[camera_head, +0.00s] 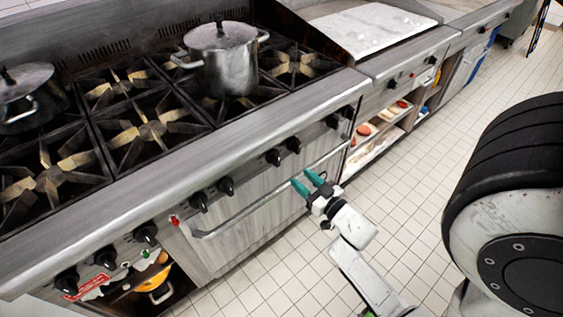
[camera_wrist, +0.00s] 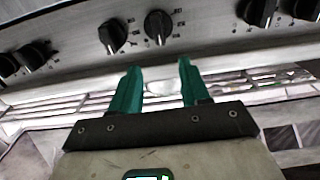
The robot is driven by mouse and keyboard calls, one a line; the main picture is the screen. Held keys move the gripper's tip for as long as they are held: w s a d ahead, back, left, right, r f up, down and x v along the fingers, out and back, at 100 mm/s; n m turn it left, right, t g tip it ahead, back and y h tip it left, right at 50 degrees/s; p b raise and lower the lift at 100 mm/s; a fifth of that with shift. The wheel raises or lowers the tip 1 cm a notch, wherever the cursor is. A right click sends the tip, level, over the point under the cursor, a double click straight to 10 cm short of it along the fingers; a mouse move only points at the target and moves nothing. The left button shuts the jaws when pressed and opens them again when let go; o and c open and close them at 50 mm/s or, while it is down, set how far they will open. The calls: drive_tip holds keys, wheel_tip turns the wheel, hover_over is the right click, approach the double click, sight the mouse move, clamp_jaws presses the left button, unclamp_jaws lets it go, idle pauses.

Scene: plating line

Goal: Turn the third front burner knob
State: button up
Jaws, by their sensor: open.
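Black burner knobs line the steel front panel (camera_head: 250,172) of the stove in pairs, from the knob at the far left (camera_head: 67,281) to the knob at the right (camera_head: 347,113). The third from the left (camera_head: 145,233) is well left of my gripper. My gripper (camera_head: 307,182) has teal fingers, spread apart and empty, and is in front of the oven door, lower than a middle pair of knobs. In the wrist view, one knob (camera_wrist: 112,36) is ahead and left of the fingers (camera_wrist: 158,66); another knob (camera_wrist: 158,26) is almost straight ahead. Neither is touched.
The oven door handle (camera_head: 265,195) runs below the knobs, close to my gripper. A lidded pot (camera_head: 222,62) stands on the burners, with another pot (camera_head: 28,90) at left. Open shelves (camera_head: 378,135) are at right. The tiled floor (camera_head: 420,150) is open.

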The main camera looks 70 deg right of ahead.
sight(279, 158)
drive_tip(key=p+x, duration=0.1)
drive_tip(key=x, duration=0.9)
drive_tip(key=shift+w+d, duration=0.15)
drive_tip(key=shift+w, duration=0.15)
drive_tip(key=shift+c, duration=0.2)
clamp_jaws()
